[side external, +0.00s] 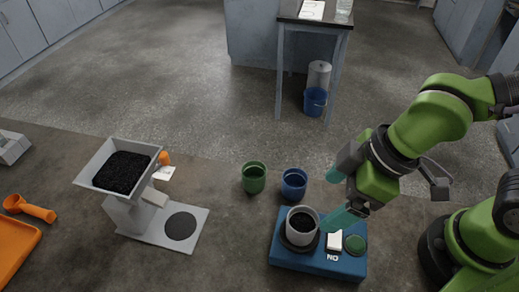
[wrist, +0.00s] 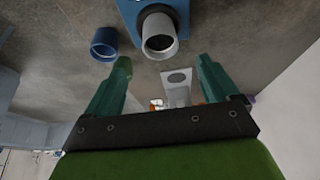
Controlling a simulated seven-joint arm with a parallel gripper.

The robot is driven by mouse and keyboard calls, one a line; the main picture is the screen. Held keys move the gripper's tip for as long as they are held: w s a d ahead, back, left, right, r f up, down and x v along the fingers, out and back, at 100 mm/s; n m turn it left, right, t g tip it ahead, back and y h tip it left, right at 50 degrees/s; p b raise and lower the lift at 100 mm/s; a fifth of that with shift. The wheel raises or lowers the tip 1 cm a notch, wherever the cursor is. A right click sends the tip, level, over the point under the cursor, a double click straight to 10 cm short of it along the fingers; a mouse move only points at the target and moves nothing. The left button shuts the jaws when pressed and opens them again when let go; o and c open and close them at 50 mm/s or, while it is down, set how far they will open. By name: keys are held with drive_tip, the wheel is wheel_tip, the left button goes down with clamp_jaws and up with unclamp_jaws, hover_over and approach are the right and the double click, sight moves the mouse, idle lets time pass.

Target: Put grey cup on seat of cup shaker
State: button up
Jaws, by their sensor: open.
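The grey cup (side external: 302,228), with dark grains inside, stands upright on the round dark seat (side external: 287,245) of the blue cup shaker (side external: 318,262). In the wrist view the grey cup (wrist: 160,48) is ahead of the fingers, with the blue shaker (wrist: 130,10) behind it. My gripper (side external: 338,197) is open, up and to the right of the cup in the side view. In the wrist view my gripper's fingertips (wrist: 165,68) are spread wide with nothing between them. I see no finger touching the cup.
A green cup (side external: 254,178) and a blue cup (side external: 293,185) stand behind the shaker. A grey hopper device (side external: 140,205) with black grains stands left. An orange scoop (side external: 30,209) and tray (side external: 14,250) lie far left.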

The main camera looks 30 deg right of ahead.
drive_tip(key=w+d+r+m+t, duration=0.2)
drive_tip(key=d+r+m, duration=0.2)
drive_tip(key=d, duration=0.6)
drive_tip(key=w+d+r+m+t+h, duration=0.1)
drive_tip(key=d+r+m, duration=0.3)
drive_tip(key=d+m, duration=0.5)
drive_tip(key=shift+w+d+t, duration=0.45)
drive_tip(key=shift+w+t, duration=0.05)
drive_tip(key=shift+w, duration=0.3)
